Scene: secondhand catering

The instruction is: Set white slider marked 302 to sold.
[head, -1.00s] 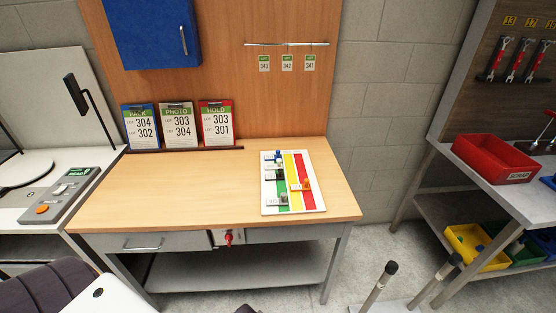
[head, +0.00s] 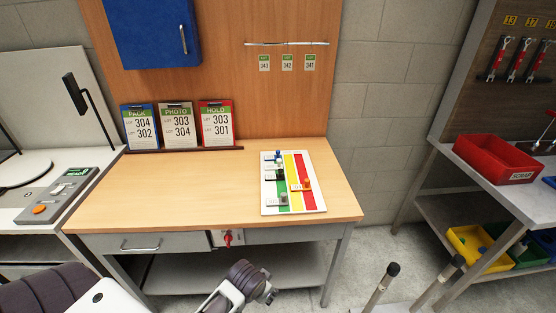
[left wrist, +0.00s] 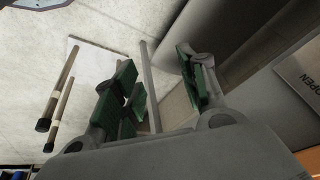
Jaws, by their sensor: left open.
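A white slider board (head: 319,200) with green, yellow and red stripes lies on the wooden bench. An orange slider (head: 304,185) sits over the red stripe, and a grey-knobbed slider (head: 282,200) is near the front left. The slider numbers are too small to read, so I cannot tell which is 302. My left gripper (left wrist: 158,86) is open and empty, its green pads apart, in the left wrist view. My left arm shows low in the head view, in front of the bench.
Three lot cards, pack (head: 140,126), photo (head: 179,125) and hold (head: 217,123), stand at the bench's back left. A red key-like knob (head: 228,238) is on the bench front. The bench top (head: 195,190) left of the board is clear. A red scrap bin (head: 494,158) stands right.

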